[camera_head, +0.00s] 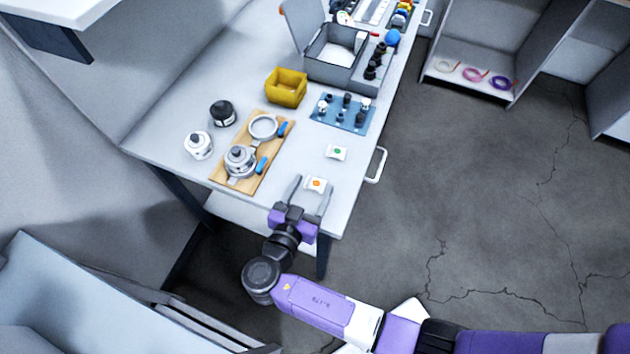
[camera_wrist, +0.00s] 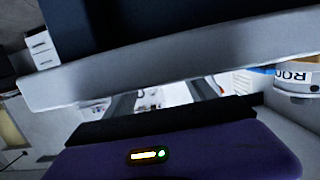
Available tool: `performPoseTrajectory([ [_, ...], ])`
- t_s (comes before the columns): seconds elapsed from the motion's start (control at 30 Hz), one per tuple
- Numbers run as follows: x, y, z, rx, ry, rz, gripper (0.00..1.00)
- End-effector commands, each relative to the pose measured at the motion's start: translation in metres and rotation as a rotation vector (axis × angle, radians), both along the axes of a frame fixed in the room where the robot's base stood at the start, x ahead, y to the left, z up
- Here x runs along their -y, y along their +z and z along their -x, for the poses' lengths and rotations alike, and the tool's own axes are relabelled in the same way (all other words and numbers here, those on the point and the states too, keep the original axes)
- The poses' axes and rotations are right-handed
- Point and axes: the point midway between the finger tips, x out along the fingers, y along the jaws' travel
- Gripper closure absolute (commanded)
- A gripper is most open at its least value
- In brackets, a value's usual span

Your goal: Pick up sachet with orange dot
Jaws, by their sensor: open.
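The sachet with the orange dot (camera_head: 316,184) is a small white packet lying flat near the front end of the table. My gripper (camera_head: 311,189) is open, with one finger on each side of this sachet in the head view. I cannot tell its height above the table, and no contact shows. A second white sachet with a green dot (camera_head: 336,152) lies a little farther back. In the wrist view my fingers are partly hidden behind a grey bar, and I cannot make out the orange-dot sachet there.
The table (camera_head: 345,205) carries a wooden board (camera_head: 234,183) with metal ring parts left of my gripper. Behind are a blue mat (camera_head: 330,122) with small dark parts, a yellow bin (camera_head: 286,87) and a grey box (camera_head: 325,72). A white handle (camera_head: 376,165) juts from the right edge.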

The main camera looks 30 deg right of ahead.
Motion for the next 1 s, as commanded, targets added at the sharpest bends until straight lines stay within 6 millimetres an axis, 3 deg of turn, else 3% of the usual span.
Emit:
performPoseTrajectory([
  [0.1,0.0,0.0,0.0,0.0,0.0,0.0,0.38],
  [0.43,0.0,0.0,0.0,0.0,0.0,0.0,1.0],
  [0.77,0.0,0.003,0.0,0.0,0.0,0.0,1.0],
  [1.0,0.0,0.03,0.0,0.004,-0.002,-0.003,1.0],
])
